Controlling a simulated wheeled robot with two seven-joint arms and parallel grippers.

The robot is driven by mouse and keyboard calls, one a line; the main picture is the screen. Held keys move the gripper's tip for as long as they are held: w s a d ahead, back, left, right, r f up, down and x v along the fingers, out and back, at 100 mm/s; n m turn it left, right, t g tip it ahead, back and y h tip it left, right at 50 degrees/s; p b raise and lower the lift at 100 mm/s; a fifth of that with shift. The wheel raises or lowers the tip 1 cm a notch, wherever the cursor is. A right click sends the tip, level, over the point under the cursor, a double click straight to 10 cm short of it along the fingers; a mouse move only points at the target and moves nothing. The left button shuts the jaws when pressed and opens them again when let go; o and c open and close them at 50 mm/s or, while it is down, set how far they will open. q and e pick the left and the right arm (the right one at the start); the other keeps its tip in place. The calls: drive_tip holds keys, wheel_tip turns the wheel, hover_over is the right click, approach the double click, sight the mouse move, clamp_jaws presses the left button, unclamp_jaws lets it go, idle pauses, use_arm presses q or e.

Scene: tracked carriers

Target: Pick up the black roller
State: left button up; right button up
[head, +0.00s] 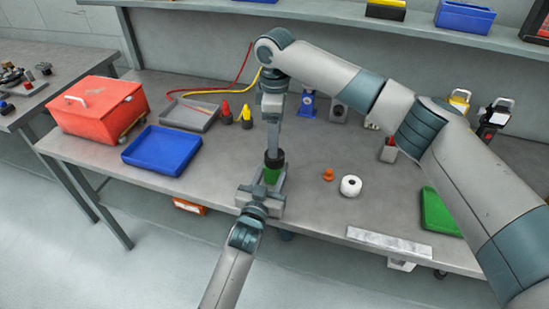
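A short black cylinder (274,158), which looks like the black roller, stands upright near the table's front edge. A green piece (271,176) shows directly below it; I cannot tell if they are joined. My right gripper (273,147) comes straight down from above, its narrow fingers ending at the top of the black cylinder. Whether they grip it is too small to tell. My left gripper (270,182) reaches in from the front, with its fingers around or beside the green piece. Contact there is unclear.
A blue tray (162,151), a grey tray (188,116) and a red box (98,108) are on the left. A white roll (351,187), an orange piece (328,175) and a green tray (440,212) are on the right. Red and yellow cones (246,119) stand behind my grippers.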

sight(278, 163)
drive_tip(key=shift+f, duration=0.85)
drive_tip(key=shift+f, duration=2.6)
drive_tip(key=shift+c, duration=0.6)
drive_tip(key=c, duration=1)
